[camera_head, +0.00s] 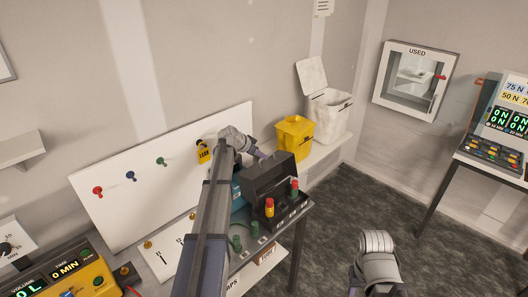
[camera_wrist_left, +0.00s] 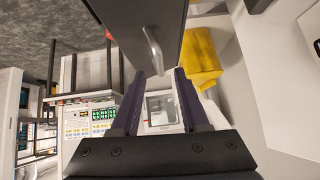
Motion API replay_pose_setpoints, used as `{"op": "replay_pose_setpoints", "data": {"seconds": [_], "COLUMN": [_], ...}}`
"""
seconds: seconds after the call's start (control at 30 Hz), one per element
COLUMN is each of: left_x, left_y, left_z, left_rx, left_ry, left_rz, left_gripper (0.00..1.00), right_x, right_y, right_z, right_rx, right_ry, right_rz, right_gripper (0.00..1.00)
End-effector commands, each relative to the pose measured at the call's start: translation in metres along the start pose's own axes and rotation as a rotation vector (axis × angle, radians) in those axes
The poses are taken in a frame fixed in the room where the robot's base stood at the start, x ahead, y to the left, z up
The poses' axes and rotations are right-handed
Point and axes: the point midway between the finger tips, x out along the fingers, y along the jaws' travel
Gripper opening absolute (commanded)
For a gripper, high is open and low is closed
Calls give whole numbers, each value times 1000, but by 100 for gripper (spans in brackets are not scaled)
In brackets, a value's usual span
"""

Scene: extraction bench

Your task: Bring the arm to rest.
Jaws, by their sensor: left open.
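My left arm reaches up over the bench in the head view. Its gripper (camera_head: 262,154) is at the far end, close to the back edge of a dark box-shaped device (camera_head: 272,178), and is mostly hidden by the wrist. In the left wrist view the two purple fingers (camera_wrist_left: 161,88) are apart. A grey metal lever or handle (camera_wrist_left: 153,50) at the dark device (camera_wrist_left: 135,22) shows between and beyond them; I cannot tell whether they touch it.
A yellow bin (camera_head: 295,137) and a white lidded bin (camera_head: 329,113) stand behind the device. A white board (camera_head: 135,205) with coloured knobs leans at the wall. A yellow control unit (camera_head: 75,277) is at lower left. Open floor (camera_head: 400,190) lies to the right.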

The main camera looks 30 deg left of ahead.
Motion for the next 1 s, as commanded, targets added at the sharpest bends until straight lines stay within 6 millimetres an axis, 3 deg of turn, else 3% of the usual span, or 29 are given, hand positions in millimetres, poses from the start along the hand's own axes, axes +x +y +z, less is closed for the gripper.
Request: {"op": "replay_pose_setpoints", "data": {"seconds": [0.03, 0.17, 0.7, 0.77, 0.87, 1.0], "left_x": [-13, -23, -20, -16, -4, 15], "left_y": [1, 0, 6, 20, 64, 157], "left_z": [-3, -1, 2, 4, 14, 40], "left_rx": [0, 0, 1, 1, 0, -5], "left_ry": [0, 0, -5, -16, -60, -171], "left_rz": [0, 1, 6, 18, 58, 129], "left_gripper": [45, 45, 45, 45, 45, 45], "right_x": [-11, -17, -13, -10, 1, 23], "right_y": [1, 2, 1, 1, 0, -2], "right_z": [1, 1, 1, 1, 0, -1], "right_rx": [-1, -1, -2, -2, -3, -4], "right_ry": [0, -1, -1, -1, -1, 0], "right_rz": [0, 0, 0, 0, 0, 1], "right_gripper": [50, 50, 50, 50, 50, 50]}}
